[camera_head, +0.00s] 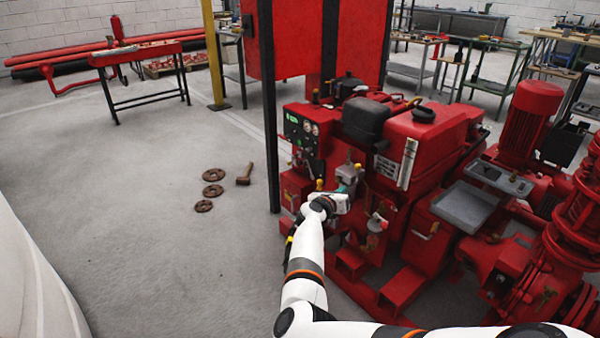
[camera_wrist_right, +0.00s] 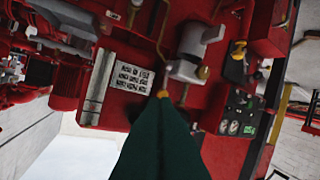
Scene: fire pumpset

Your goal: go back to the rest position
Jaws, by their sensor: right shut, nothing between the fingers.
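My right arm reaches forward to the red pump set (camera_head: 425,135). My right gripper (camera_head: 342,189) is at the front of the engine, beside its control panel (camera_head: 303,130). In the right wrist view the green fingers of the right gripper (camera_wrist_right: 163,96) are together, with a yellow tip and nothing held. They point at the red engine side, near a white label plate (camera_wrist_right: 131,75) and a grey filter-like part (camera_wrist_right: 190,55). I cannot tell if the tip touches anything. My left gripper does not show.
A dark post (camera_head: 269,110) stands just left of the engine. Rusty discs (camera_head: 213,190) and a mallet (camera_head: 245,174) lie on the floor at left. A red table (camera_head: 135,54) stands at the back left. The left floor is mostly clear.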

